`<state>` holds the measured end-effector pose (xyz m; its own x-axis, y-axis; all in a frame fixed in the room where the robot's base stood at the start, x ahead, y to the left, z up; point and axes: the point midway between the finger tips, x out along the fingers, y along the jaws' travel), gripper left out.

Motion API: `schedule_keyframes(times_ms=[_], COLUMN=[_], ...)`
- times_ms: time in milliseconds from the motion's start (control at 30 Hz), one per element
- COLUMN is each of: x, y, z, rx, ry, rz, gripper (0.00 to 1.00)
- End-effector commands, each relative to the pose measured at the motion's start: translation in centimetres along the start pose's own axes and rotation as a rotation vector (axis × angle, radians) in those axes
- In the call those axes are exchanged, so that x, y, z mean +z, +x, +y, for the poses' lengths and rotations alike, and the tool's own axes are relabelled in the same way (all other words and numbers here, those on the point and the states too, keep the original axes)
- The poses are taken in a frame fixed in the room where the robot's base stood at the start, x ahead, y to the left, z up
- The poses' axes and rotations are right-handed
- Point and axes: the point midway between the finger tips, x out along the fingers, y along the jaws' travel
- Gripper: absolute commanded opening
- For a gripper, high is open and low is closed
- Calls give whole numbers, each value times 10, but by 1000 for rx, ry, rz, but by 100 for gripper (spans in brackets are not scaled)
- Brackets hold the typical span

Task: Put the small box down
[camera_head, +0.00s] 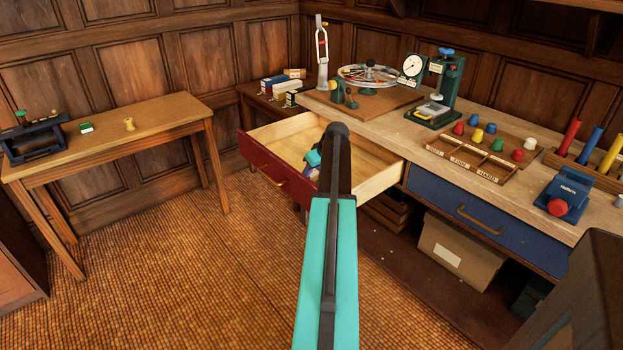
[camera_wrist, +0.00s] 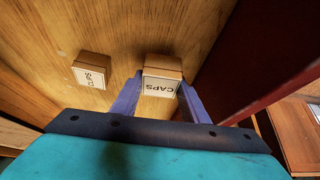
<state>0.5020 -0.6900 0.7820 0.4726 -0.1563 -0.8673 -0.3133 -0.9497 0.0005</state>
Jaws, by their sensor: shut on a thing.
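A small tan box with a white label reading CAPS (camera_wrist: 162,76) is between the two purple fingers of my gripper (camera_wrist: 161,88) in the wrist view. The gripper is shut on it. The box is over the wooden floor of the open drawer with the red front (camera_head: 272,173); I cannot tell whether it touches the floor. In the head view my gripper (camera_head: 313,160) is at the drawer, mostly hidden behind my arm, and the held box is not visible there.
A second small labelled box (camera_wrist: 92,71) sits on the drawer floor, left of the held one. The drawer's red front panel (camera_wrist: 240,65) is close on the right. The workbench top (camera_head: 385,133) holds a dial-gauge stand (camera_head: 440,88) and a compartment tray (camera_head: 480,160). A side table (camera_head: 165,115) stands left.

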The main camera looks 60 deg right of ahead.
Motion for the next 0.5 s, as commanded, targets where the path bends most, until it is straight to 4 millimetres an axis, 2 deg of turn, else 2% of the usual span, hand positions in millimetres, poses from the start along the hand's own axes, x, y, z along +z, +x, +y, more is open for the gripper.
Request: schedule_keyframes(times_ms=[200,500], x=[10,11], y=[17,18], z=[0,1], rx=[0,1], ry=[1,1], rz=[0,1], gripper=[17,17])
